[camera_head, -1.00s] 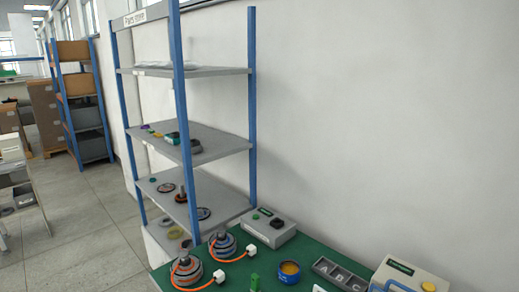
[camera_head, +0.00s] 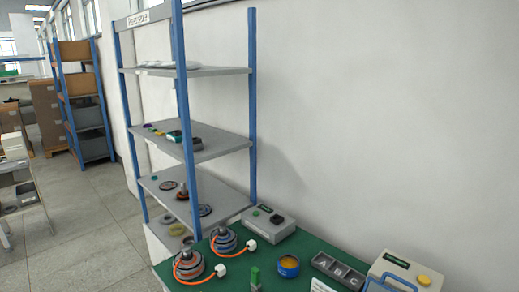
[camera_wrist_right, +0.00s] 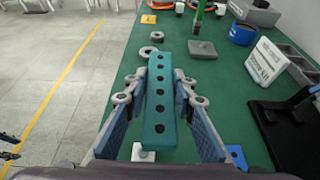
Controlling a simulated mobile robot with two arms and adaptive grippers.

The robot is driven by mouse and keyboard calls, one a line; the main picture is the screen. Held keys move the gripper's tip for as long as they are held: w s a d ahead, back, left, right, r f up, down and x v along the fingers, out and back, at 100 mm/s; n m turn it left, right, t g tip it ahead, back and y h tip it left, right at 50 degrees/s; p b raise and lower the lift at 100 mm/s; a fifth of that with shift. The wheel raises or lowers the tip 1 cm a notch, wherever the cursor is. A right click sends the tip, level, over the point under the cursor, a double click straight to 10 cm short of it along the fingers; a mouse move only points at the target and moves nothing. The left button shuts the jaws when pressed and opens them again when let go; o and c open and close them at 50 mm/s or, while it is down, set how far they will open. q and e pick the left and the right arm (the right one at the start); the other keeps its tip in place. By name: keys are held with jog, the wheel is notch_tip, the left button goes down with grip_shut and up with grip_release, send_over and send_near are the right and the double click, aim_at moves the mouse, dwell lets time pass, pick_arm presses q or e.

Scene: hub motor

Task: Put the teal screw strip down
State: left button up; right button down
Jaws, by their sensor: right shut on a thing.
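The teal screw strip (camera_wrist_right: 160,100) is a long block with a row of several dark holes, seen in the right wrist view. My right gripper (camera_wrist_right: 157,88) is shut on it, with one finger on each long side. The strip is over the green bench top (camera_wrist_right: 215,80); I cannot tell whether it touches the surface. In the head view neither gripper shows, and the strip is out of sight there.
On the bench stand two wound hubs (camera_head: 188,265) with orange cables, a grey box (camera_head: 268,224), a blue tin (camera_head: 288,266) and a lettered tray (camera_head: 338,270). A white sign (camera_wrist_right: 266,62) stands right of the strip. A blue-posted shelf (camera_head: 195,140) stands behind.

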jog(key=shift+w+d+f, duration=0.1)
jog(key=shift+d, duration=0.4)
jog(key=shift+w+d+r, duration=0.15)
jog(key=shift+d+r, duration=0.15)
jog(key=shift+r, duration=0.1)
jog(key=shift+n+g+y, duration=0.5)
jog(key=shift+n, duration=0.2)
jog(key=r, duration=0.2)
jog(key=a+r, duration=0.1)
jog(key=r, duration=0.2)
jog(key=a+r, duration=0.1)
jog(key=r, duration=0.2)
jog(key=shift+w+r, duration=0.2)
jog(key=shift+w, duration=0.2)
jog(key=s+d+r+n+g+y, duration=0.1)
jog(key=s+d+r, duration=0.3)
jog(key=r, duration=0.4)
jog(key=s+d+r+n+g, duration=0.1)
jog(key=s+d+r, duration=0.2)
jog(key=r, duration=0.5)
pick_arm(q)
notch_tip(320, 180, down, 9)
jog(key=b, duration=0.9)
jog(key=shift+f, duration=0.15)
pick_arm(e)
jog(key=a+f+m+t, duration=0.1)
jog(key=a+f, duration=0.2)
jog(key=f, duration=0.5)
jog(key=shift+a+f+h, duration=0.2)
jog(key=shift+f+h, duration=0.1)
